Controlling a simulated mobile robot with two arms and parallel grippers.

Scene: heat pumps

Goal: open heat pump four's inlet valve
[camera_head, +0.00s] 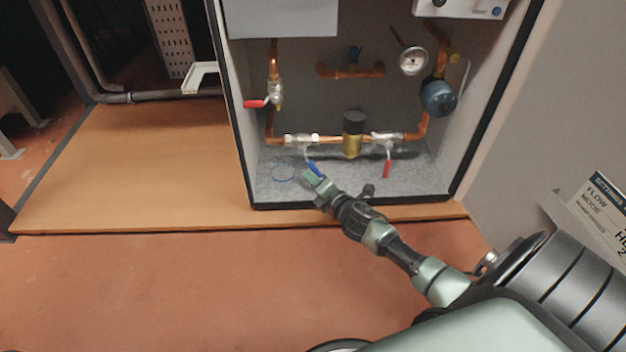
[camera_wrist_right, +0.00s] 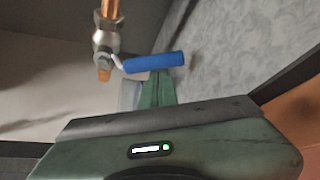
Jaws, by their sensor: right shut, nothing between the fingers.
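A valve with a blue lever handle (camera_head: 314,168) sits at the left end of the low copper pipe inside the open cabinet. The lever hangs down and slants right in the head view. In the right wrist view the blue handle (camera_wrist_right: 153,62) lies sideways from its metal valve body (camera_wrist_right: 105,42). My right gripper (camera_head: 311,179) is shut and empty, with its fingertips close to the handle's free end. In the wrist view the fingertips (camera_wrist_right: 156,90) are just beside the handle; I cannot tell whether they touch it. My left gripper is out of view.
Red-handled valves hang at the right of the low pipe (camera_head: 387,168) and on the left vertical pipe (camera_head: 256,103). A brass fitting with a black cap (camera_head: 353,134), a gauge (camera_head: 412,61) and a dark round pump (camera_head: 438,97) are nearby. Cabinet walls close off both sides.

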